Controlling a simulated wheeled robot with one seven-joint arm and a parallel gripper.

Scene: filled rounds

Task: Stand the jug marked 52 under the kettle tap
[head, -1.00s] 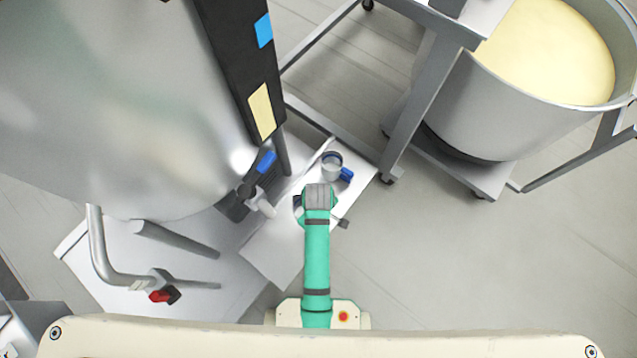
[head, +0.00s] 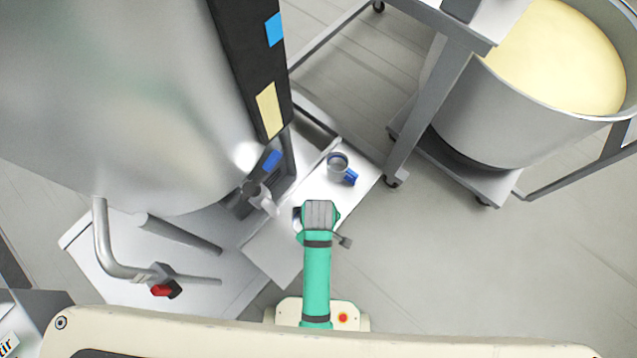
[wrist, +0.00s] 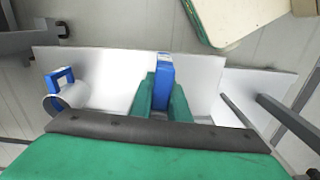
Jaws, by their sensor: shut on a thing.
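My gripper (wrist: 163,92) is shut on the blue handle (wrist: 164,68) of a jug; a small white label shows on its top, too small to read. The jug's body is mostly hidden behind my gripper. In the head view my gripper (head: 318,215) is over the white shelf, and its fingers and the held jug are hidden under it. The large steel kettle (head: 120,110) fills the left. Its tap (head: 264,200) sticks out over the shelf, left of my gripper and apart from it.
A second jug (head: 338,163) with a blue handle stands on the white shelf (head: 275,250), beyond my gripper; it also shows at left in the wrist view (wrist: 72,98). A pipe with a red-handled valve (head: 162,289) is at lower left. A cream-filled bowl (head: 555,55) is at upper right.

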